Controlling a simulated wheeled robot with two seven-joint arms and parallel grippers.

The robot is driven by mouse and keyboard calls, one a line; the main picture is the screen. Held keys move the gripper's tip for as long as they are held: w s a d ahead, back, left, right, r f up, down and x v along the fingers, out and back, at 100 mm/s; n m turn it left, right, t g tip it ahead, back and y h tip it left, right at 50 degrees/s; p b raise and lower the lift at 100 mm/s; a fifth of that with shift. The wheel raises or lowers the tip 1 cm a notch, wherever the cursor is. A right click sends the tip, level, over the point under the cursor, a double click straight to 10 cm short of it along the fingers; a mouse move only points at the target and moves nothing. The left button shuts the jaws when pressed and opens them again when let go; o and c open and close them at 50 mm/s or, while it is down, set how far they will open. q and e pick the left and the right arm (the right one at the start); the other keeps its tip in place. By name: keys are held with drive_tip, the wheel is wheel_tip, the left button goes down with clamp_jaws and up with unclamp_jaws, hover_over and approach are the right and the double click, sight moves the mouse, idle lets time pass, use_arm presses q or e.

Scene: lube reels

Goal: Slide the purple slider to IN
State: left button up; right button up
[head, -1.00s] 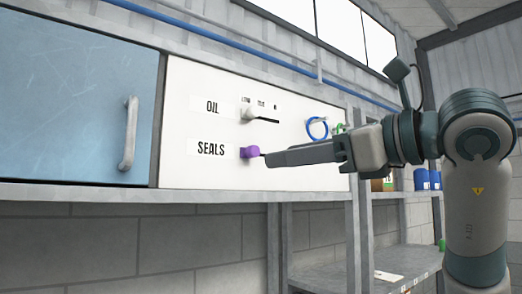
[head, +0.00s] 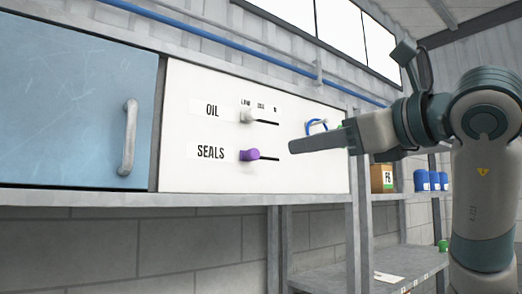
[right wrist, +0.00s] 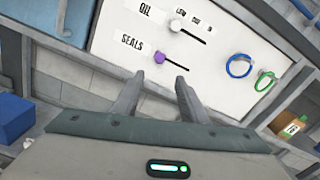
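The purple slider (head: 249,154) sits at the left end of its short black slot on the white panel, right of the SEALS label (head: 211,151). It also shows in the right wrist view (right wrist: 159,57), just beyond the fingertips. My right gripper (head: 293,146) is to the right of the purple slider, apart from it. In the right wrist view its two fingers (right wrist: 160,79) are spread with nothing between them. Small labels (right wrist: 194,20) stand in a row above the upper slot; the rightmost appears to read IN. My left gripper is out of view.
A white slider (head: 248,115) sits at the left of the OIL slot above. A blue ring (right wrist: 239,66) and a green ring (right wrist: 265,81) hang at the panel's right. A blue cabinet door with a handle (head: 129,137) is at left. A shelf (head: 345,277) lies below.

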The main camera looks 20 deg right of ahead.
sight(256, 154)
drive_tip(key=p+x, duration=0.6)
drive_tip(key=x, duration=0.9)
drive_tip(key=shift+w, duration=0.1)
drive_tip(key=shift+f, duration=0.1)
clamp_jaws()
